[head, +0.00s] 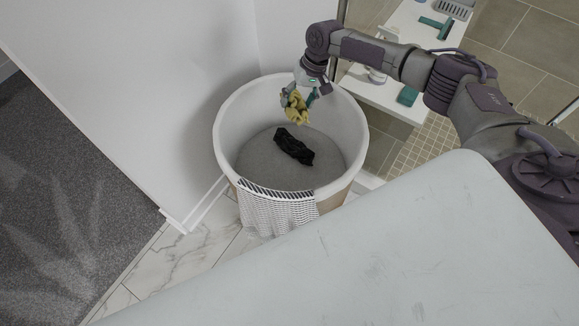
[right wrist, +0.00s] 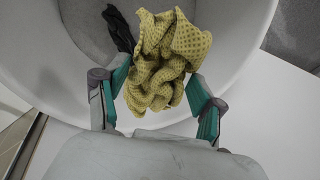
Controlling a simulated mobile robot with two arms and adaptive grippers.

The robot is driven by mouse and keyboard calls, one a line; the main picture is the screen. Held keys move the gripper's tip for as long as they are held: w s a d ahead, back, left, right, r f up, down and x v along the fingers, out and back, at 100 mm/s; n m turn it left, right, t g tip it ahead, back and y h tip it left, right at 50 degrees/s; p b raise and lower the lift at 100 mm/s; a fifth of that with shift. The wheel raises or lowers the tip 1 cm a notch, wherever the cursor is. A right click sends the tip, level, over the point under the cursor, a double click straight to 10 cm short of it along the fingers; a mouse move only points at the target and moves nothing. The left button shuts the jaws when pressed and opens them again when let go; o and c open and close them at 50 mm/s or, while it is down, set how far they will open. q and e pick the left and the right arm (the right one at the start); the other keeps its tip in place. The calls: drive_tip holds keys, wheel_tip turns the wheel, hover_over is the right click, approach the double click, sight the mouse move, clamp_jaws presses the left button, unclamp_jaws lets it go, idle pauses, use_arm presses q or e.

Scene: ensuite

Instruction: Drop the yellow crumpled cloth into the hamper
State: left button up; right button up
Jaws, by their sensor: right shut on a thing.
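The yellow crumpled cloth (head: 296,107) is held in my right gripper (head: 300,97), above the opening of the hamper. In the right wrist view the cloth (right wrist: 165,60) sits bunched between the two green-padded fingers of the gripper (right wrist: 157,95). The hamper (head: 227,122) is a round white bin with a grey bottom, seen from above. Its wall also shows around the cloth in the right wrist view (right wrist: 240,65). A black crumpled cloth (head: 293,146) lies on the hamper's bottom. My left gripper is not in view.
A patterned white cloth (head: 278,212) hangs over the hamper's front rim. A white wall (head: 150,90) stands close on the left. A white bench (head: 395,92) with green items stands behind on the right. Marble tile floor (head: 175,262) lies in front.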

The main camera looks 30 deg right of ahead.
drive_tip(key=o, duration=1.1)
drive_tip(key=v, duration=1.2)
